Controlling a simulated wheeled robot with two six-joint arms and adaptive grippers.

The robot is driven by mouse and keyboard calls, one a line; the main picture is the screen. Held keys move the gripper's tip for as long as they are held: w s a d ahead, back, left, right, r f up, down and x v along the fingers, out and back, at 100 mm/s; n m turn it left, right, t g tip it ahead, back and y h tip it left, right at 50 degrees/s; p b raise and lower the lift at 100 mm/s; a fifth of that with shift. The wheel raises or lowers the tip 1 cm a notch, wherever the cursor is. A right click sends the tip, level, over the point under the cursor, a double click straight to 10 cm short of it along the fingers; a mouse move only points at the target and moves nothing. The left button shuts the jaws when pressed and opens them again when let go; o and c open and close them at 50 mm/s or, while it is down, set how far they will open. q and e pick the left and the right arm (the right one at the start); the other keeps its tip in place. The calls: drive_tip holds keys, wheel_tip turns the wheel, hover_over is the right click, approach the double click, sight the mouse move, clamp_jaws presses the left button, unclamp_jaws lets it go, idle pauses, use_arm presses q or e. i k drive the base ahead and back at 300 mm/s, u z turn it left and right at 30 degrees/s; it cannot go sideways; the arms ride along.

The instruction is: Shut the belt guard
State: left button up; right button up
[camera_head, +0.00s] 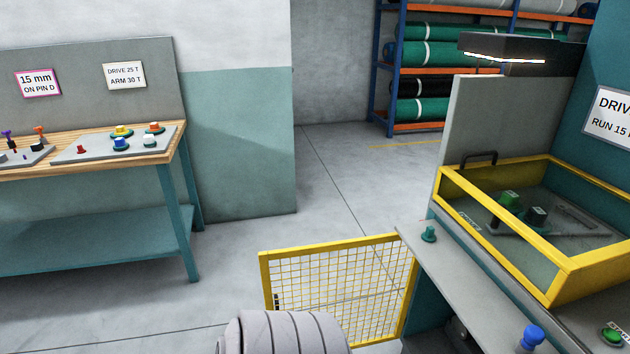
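A yellow-framed wire mesh panel (338,238), which looks like the belt guard, stands upright at the bottom middle. Floor shows through the mesh. Its lower part is partly hidden by a grey ribbed part of my own body. Neither of my grippers is in view.
A yellow-rimmed enclosure (500,237) with a black handle (480,158) holds green and black parts. A green peg (429,234) and a blue knob (532,337) are on the bench. A wooden-topped workbench (172,152) stands left. Floor between is clear.

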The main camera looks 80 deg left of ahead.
sight(264, 257)
drive_tip(key=k, duration=0.4)
drive_tip(key=u, duration=3.7)
drive_tip(key=i, duration=3.4)
drive_tip(key=z, duration=4.1)
drive_tip(key=k, duration=0.4)
drive_tip(key=z, duration=0.05)
